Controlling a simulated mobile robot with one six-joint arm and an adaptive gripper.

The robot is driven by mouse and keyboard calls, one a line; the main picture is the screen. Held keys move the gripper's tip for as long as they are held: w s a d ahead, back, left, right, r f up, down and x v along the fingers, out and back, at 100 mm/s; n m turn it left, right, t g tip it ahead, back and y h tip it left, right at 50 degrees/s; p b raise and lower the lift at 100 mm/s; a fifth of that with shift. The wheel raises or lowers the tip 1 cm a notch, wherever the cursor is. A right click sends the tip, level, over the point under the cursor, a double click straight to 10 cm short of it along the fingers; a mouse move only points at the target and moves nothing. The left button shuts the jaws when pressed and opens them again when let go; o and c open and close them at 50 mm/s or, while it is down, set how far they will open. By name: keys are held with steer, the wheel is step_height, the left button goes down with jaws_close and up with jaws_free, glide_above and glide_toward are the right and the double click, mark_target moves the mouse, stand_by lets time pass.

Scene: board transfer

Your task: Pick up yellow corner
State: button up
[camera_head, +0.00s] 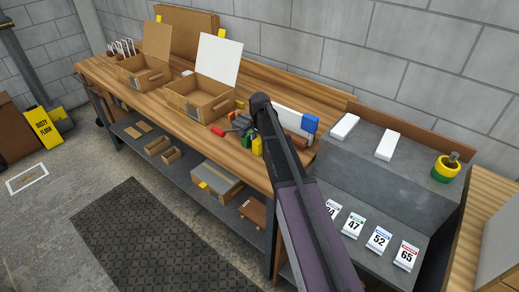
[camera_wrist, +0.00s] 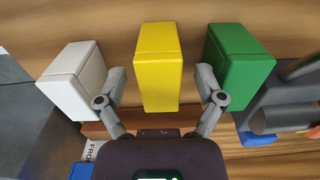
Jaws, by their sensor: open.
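The yellow corner (camera_wrist: 158,65) is a yellow block on the wooden bench, in the middle of the wrist view. My gripper (camera_wrist: 161,80) is open, with one finger on each side of the yellow corner and a visible gap on both sides. A white block (camera_wrist: 75,80) lies to the left of it, outside the left finger. A green block (camera_wrist: 238,58) lies to the right, outside the right finger. In the head view my arm covers much of this spot, and a small yellow piece (camera_head: 257,147) shows just left of it.
An open cardboard box (camera_head: 200,97) stands on the wooden bench (camera_head: 165,105) further left. Tools with a red handle (camera_head: 218,131) lie near my arm. A grey stepped stand (camera_head: 345,170) with white blocks and number cards is at the right.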

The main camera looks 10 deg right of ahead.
steer(key=shift+f+b, duration=0.55)
steer(key=shift+f, duration=0.3)
steer(key=shift+c, duration=0.2)
steer(key=c, duration=1)
